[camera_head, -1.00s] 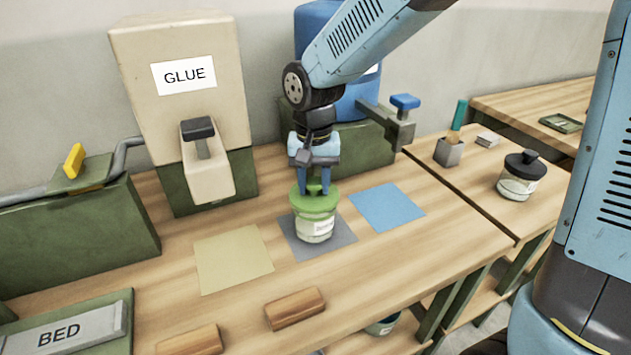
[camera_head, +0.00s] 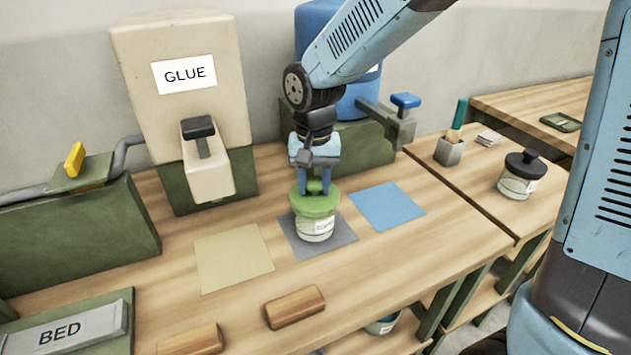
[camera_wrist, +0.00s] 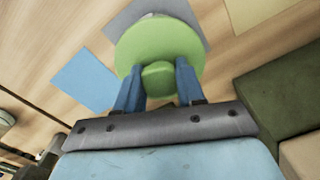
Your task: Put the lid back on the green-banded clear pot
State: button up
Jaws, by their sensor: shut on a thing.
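The clear pot (camera_head: 314,230) with a pale label stands upright on the grey mat (camera_head: 338,238). The green lid (camera_head: 317,204) sits at the top of the pot, roughly level, with no visible gap between them. I cannot tell whether it is fully seated. My gripper (camera_head: 315,190) points down and is shut on the knob of the lid. In the wrist view the round lid (camera_wrist: 165,50) covers nearly all of the pot, and the fingers (camera_wrist: 158,82) are on either side of the knob (camera_wrist: 158,77).
A yellow mat (camera_head: 233,259) lies left and a blue mat (camera_head: 387,206) right of the grey one. The glue dispenser (camera_head: 185,120) and a blue tank (camera_head: 350,105) stand behind. A wooden block (camera_head: 295,307) lies in front. A black-lidded jar (camera_head: 519,177) stands at the right.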

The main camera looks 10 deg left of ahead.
dwell(0.4)
jog(key=o, duration=1.1)
jog(key=shift+o, duration=0.6)
jog(key=o, duration=0.4)
jog(key=shift+r, duration=3.5)
